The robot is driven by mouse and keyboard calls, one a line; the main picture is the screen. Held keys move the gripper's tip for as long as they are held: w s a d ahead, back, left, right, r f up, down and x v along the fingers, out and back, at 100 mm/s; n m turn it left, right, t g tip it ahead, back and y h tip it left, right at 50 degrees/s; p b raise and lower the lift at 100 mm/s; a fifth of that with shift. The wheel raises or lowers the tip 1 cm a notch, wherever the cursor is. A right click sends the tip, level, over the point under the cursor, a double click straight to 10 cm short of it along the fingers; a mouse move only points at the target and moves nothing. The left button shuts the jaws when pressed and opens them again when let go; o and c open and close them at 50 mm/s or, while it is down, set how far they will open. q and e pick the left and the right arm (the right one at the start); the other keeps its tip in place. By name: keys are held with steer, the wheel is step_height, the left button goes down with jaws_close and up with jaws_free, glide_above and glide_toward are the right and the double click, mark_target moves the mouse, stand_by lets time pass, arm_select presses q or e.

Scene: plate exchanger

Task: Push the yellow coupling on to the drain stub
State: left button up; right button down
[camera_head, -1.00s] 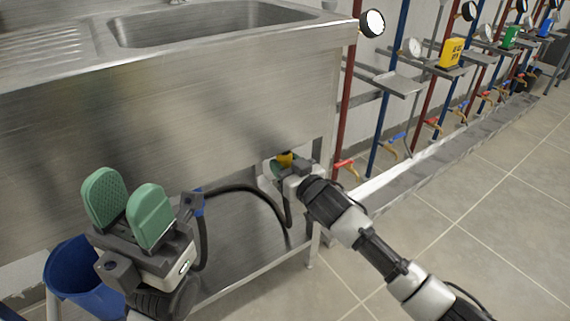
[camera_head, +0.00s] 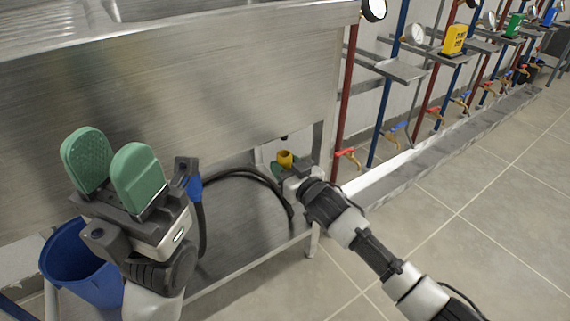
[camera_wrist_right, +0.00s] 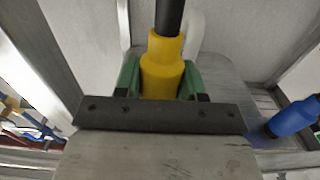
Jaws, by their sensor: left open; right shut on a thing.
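The yellow coupling (camera_head: 285,157) is held upright under the sink, near its right end. My right gripper (camera_head: 283,165) is shut on it. In the right wrist view the coupling (camera_wrist_right: 163,72) sits between the green finger pads, with the black hose (camera_wrist_right: 169,16) at its narrower end. A small dark piece, seemingly the drain stub (camera_head: 284,138), shows just above the coupling in the head view. Whether they touch or are in line is unclear. My left gripper (camera_head: 112,152) is open and empty at the left, its green pads pointing up.
The steel sink (camera_head: 180,105) has a lower shelf (camera_head: 235,240) where the hose loops. A blue-collared fitting (camera_head: 190,183) stands beside my left gripper. A blue bucket (camera_head: 62,262) is at the left. Pipes with red-handled (camera_head: 346,152) and blue-handled valves stand at the right. The floor at right is clear.

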steer(key=shift+f+b, duration=0.4)
steer(key=shift+f, duration=0.5)
